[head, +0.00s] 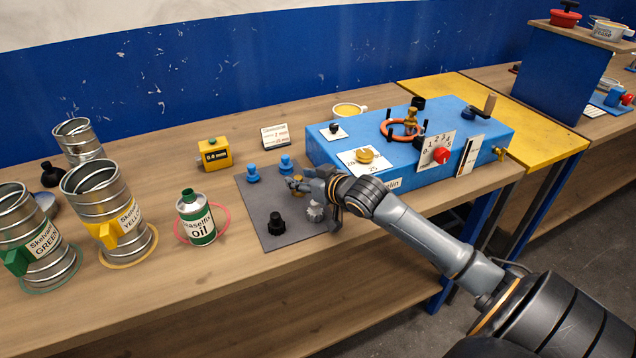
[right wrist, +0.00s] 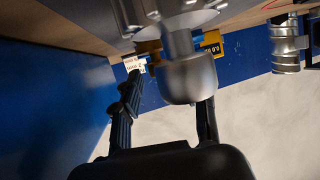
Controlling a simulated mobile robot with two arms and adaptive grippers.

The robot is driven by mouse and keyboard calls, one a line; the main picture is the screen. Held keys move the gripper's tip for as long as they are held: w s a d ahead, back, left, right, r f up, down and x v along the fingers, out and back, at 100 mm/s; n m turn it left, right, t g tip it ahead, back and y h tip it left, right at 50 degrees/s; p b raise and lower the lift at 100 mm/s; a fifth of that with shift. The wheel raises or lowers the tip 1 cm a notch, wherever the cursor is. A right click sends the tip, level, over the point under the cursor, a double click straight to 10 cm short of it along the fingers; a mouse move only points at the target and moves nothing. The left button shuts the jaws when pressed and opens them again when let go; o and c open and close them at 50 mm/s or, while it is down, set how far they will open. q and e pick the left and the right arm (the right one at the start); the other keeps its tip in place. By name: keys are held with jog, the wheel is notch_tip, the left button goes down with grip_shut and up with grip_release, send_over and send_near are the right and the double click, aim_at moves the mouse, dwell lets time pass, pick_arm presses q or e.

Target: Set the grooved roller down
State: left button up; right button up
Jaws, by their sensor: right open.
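The grooved roller (head: 315,211) is a small silver piece with a ridged rim, at the right side of the grey mat (head: 258,208). My right gripper (head: 318,195) is right at it and partly covers it in the head view. In the right wrist view, a grey metal piece (right wrist: 188,78) with a shaft, seemingly the roller, sits between the spread fingers of my right gripper (right wrist: 165,108). Whether the roller's base touches the mat is hidden. My left gripper is not in view.
Two blue pieces (head: 252,174) and a black one (head: 277,225) stand on the mat. The oil can (head: 196,222) and metal duct cans (head: 105,215) are to the left. A blue machine (head: 440,165) stands close on the right.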

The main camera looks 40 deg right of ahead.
jog(key=v, duration=1)
jog(key=shift+d+r, duration=0.1)
jog(key=shift+r, duration=0.05)
